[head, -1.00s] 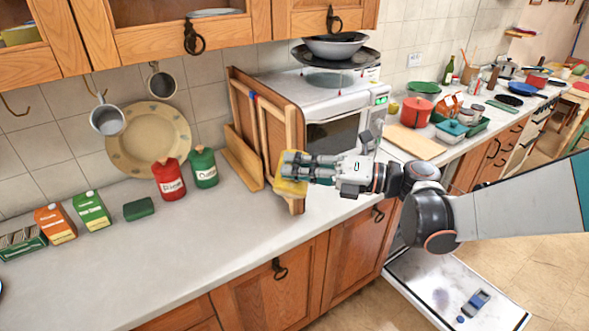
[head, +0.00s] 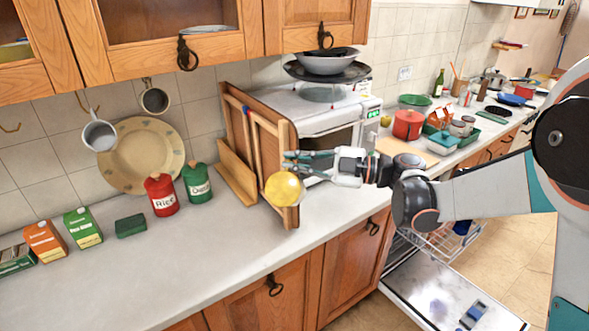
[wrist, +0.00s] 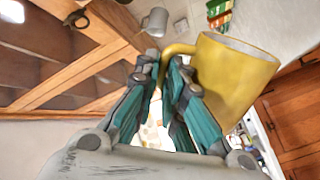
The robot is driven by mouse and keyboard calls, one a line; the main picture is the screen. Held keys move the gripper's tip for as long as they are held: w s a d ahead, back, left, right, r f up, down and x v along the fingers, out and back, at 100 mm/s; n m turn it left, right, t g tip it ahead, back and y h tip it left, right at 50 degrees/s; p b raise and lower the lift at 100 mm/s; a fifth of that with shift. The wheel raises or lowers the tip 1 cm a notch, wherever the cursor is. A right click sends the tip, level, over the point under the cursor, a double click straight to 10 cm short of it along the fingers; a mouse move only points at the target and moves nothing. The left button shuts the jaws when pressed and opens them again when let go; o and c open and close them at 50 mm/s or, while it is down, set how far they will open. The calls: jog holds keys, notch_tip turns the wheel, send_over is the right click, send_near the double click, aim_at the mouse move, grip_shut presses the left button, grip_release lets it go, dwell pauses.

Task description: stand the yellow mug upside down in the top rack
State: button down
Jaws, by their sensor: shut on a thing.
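The yellow mug (head: 284,190) hangs from my gripper (head: 290,162) above the counter's front edge, in front of the wooden rack board. In the wrist view the mug (wrist: 238,78) is right of my gripper (wrist: 168,75), its open rim toward the top of the picture. Its handle runs between the fingers, which are shut on it. In the head view a round face of the mug is turned to the camera. A wire rack (head: 452,242) of the open dishwasher shows at lower right, partly behind my arm. I cannot tell which level it is.
The dishwasher door (head: 425,290) is lowered, with a blue thing (head: 462,226) in the rack above it. A microwave (head: 330,118) is behind my gripper.

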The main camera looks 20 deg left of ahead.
jog(key=shift+w+f+m, duration=0.35)
jog(key=shift+m, duration=0.35)
jog(key=f+m+b, duration=0.1)
jog(key=w+f+m+b, duration=0.1)
jog(key=m, duration=0.1)
jog(key=shift+m, duration=0.3)
jog(key=f+m+b, duration=0.1)
jog(key=m, duration=0.1)
jog(key=w+f+m+b, duration=0.1)
jog(key=m, duration=0.2)
jog(key=shift+a, duration=0.1)
